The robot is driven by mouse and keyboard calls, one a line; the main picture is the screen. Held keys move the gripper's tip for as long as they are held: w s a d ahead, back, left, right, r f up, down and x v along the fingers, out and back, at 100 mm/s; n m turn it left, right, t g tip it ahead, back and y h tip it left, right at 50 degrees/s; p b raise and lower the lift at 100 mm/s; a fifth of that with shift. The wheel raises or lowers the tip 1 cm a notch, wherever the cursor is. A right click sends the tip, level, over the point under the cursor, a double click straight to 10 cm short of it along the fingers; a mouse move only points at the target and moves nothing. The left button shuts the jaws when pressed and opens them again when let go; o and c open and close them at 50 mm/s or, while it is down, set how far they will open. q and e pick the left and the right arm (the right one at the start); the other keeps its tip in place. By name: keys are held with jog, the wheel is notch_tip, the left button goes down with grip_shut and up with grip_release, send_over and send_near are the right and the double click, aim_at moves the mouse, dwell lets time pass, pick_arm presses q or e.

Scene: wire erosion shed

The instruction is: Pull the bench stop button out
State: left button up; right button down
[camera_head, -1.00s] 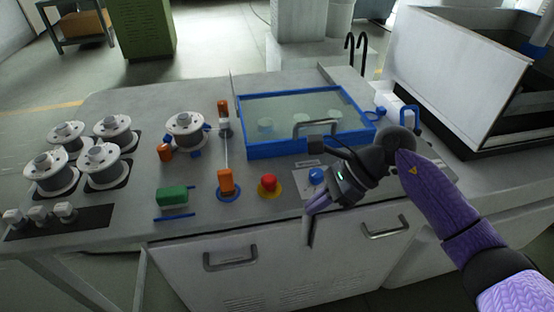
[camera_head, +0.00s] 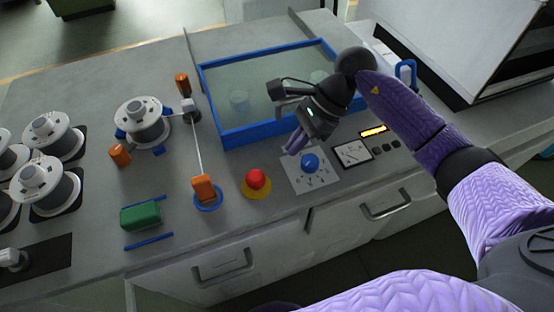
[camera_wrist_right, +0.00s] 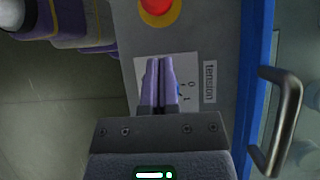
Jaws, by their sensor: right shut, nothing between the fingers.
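The bench stop button is a red mushroom head (camera_head: 256,180) on a yellow round base, on the grey bench top near its front edge. In the right wrist view the red button (camera_wrist_right: 157,4) is cut off by the top edge, beyond my fingertips. My right gripper (camera_head: 291,146) is shut and empty, up and to the right of the button in the head view, apart from it. In the wrist view its purple fingers (camera_wrist_right: 159,62) lie together over the white dial plate. My left gripper is not in view.
A blue knob (camera_head: 310,162) on a white plate sits right of the button. A blue-framed tank (camera_head: 232,136) with a handle lies behind. An orange post (camera_head: 204,188) with a wire stands left, and a green block (camera_head: 141,215) lies farther left.

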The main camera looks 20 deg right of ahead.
aim_at(271, 181)
jog(key=x, duration=0.9)
jog(key=shift+a+f+b, duration=0.1)
jog(key=shift+f+b, duration=0.05)
jog(key=shift+b, duration=0.15)
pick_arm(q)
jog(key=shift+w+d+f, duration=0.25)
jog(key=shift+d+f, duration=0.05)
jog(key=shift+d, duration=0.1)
